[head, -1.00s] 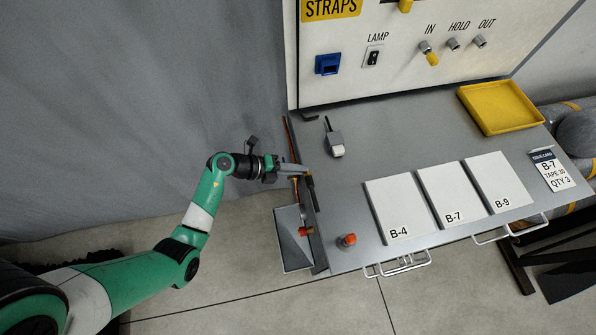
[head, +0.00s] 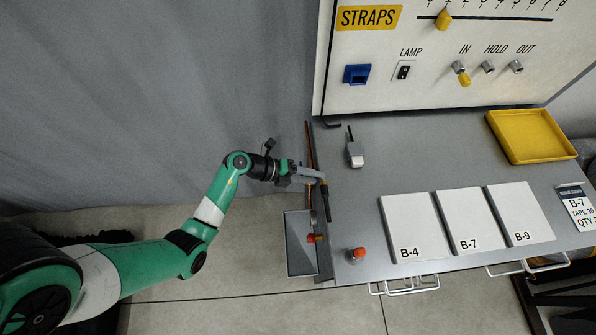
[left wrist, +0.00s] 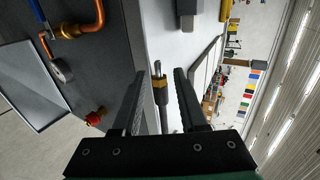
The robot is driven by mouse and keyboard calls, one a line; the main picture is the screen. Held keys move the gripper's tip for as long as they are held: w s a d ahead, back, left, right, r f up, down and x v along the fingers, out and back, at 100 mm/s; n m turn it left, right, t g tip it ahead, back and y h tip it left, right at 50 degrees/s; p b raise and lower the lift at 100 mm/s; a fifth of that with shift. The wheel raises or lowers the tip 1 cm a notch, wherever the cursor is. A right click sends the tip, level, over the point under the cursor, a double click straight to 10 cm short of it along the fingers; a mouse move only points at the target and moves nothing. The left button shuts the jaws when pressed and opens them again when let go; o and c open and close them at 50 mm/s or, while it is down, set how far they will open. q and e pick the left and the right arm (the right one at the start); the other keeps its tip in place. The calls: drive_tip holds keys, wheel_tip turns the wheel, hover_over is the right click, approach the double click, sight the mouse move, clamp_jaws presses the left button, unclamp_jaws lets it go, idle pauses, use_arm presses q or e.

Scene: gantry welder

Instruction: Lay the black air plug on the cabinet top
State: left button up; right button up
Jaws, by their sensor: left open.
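The black air plug (head: 326,203), a dark cylinder, shows beside my left gripper in the head view, at the left edge of the grey cabinet top (head: 430,155). In the left wrist view the plug (left wrist: 160,92) has a brass-coloured ring and lies in the gap between the two fingers. My left gripper (head: 322,177) is open, with its fingertips at the cabinet's left edge by the plug; the fingers (left wrist: 169,72) stand apart in the wrist view. Whether the plug touches a finger or the cabinet I cannot tell. My right gripper is not in view.
On the cabinet top are a grey-white connector (head: 355,154), an orange-red knob (head: 358,253), white cards (head: 412,225) and a yellow tray (head: 532,136). A grey side tray (head: 298,258) and copper pipe (head: 308,150) line the left edge. The middle is clear.

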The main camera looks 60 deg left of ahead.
use_arm(q)
drive_tip(key=p+v, duration=0.2)
drive_tip(key=v, duration=0.9)
